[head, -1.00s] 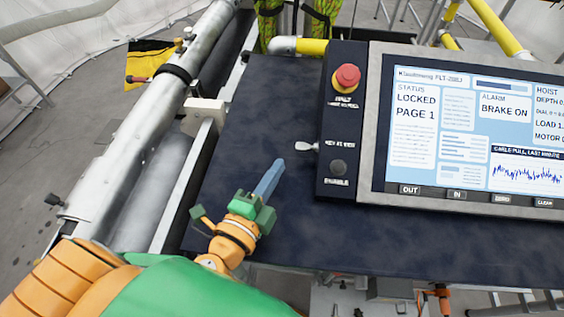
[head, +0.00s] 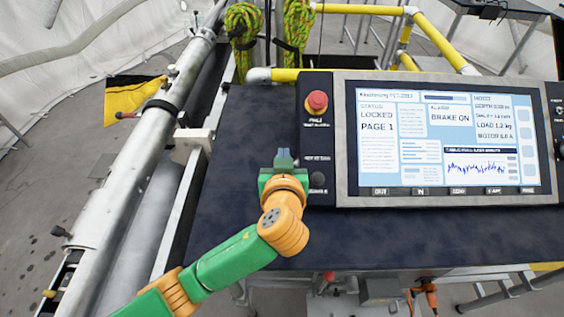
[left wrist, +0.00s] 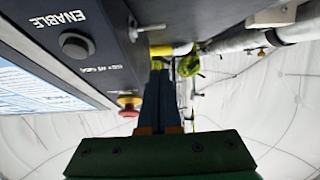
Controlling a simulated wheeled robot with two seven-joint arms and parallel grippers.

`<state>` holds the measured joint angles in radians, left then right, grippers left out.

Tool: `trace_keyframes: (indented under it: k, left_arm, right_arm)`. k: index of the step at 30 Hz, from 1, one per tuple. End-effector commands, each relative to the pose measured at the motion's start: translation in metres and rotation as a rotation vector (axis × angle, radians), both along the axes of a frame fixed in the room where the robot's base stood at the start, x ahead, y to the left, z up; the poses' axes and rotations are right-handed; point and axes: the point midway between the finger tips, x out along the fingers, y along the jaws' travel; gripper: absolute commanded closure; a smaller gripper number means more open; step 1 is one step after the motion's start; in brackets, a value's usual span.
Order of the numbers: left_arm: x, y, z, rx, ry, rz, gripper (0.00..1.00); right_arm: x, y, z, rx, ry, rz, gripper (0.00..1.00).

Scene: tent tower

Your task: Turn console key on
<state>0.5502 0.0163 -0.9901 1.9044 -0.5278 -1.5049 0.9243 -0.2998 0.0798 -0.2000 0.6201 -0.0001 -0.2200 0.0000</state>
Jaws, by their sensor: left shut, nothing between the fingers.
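The console's screen (head: 445,140) reads "LOCKED, PAGE 1" and "BRAKE ON". Its dark left panel (head: 317,130) carries the red stop button (head: 316,101) at the top and the round enable button (head: 317,180) below. My left gripper (head: 284,155) is shut and empty, just left of the panel at about key height. Its blue fingers also show in the wrist view (left wrist: 159,85), apart from the key. In the head view the key cannot be made out clearly.
The dark tabletop (head: 235,130) is clear left of the console. A silver pipe (head: 140,160) runs along its left side. Yellow pipes (head: 415,40) and green ropes (head: 243,25) stand behind it. An orange object (head: 428,298) hangs below the front edge.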

Motion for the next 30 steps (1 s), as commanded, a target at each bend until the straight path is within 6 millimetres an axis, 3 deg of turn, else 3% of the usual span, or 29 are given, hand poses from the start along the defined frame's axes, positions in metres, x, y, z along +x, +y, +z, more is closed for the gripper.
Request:
trace_keyframes:
  k: [3,10,22,30]
  left_arm:
    - [0.023,0.001,-0.007,0.005,0.000,0.004,1.00]
    - [0.016,0.000,-0.041,0.004,0.001,-0.001,1.00]
    - [0.015,0.000,-0.048,0.002,0.000,-0.002,1.00]
    - [0.014,-0.001,-0.068,-0.004,-0.069,0.000,1.00]
  right_arm:
    - [0.000,0.000,0.006,0.000,0.000,0.000,0.52]
    - [0.000,0.000,0.011,0.000,0.000,0.000,0.52]
    - [0.000,0.000,0.011,0.000,0.000,0.000,0.52]
    - [0.000,0.000,-0.034,0.000,0.000,0.000,0.52]
